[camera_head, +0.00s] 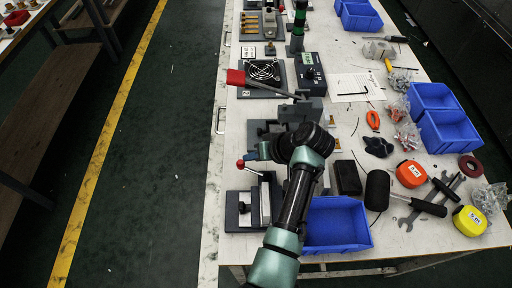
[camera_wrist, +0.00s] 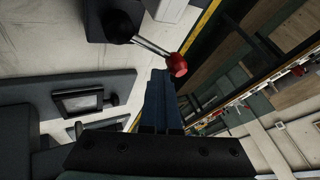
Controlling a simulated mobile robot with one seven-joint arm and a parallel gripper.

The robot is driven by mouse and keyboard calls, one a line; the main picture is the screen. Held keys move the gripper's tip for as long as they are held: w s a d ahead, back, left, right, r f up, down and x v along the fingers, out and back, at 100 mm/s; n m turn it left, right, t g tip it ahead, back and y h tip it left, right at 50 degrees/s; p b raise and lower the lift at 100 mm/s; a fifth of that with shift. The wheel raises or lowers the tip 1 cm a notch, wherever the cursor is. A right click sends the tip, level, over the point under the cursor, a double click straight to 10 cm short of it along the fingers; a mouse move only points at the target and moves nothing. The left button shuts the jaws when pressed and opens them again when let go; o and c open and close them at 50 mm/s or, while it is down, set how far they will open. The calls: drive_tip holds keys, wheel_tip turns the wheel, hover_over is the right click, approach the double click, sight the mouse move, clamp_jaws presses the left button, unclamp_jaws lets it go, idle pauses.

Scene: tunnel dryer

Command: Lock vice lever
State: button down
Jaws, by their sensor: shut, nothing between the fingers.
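The vice (camera_head: 251,207) stands on the near left part of the bench. Its lever, a short metal rod with a red ball knob (camera_head: 240,163), points up and to the left in the head view. In the wrist view the red knob (camera_wrist: 178,65) is just right of my fingertips, and the rod (camera_wrist: 152,46) runs back to a dark hub (camera_wrist: 118,27). My gripper (camera_head: 251,154) is shut and empty, close beside the knob. It fills the middle of the wrist view (camera_wrist: 162,76). I cannot tell whether the fingers touch the knob. My arm hides part of the bench behind it.
A larger device with a red-gripped handle (camera_head: 236,78) stands just beyond. A blue bin (camera_head: 337,226) and a black block (camera_head: 347,178) are right of the vice. Tape measures, wrenches and bags crowd the right side. The floor left of the bench edge is clear.

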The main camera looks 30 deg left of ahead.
drive_tip(key=shift+s+p, duration=0.5)
drive_tip(key=shift+s, duration=0.25)
idle(0.8)
idle(2.3)
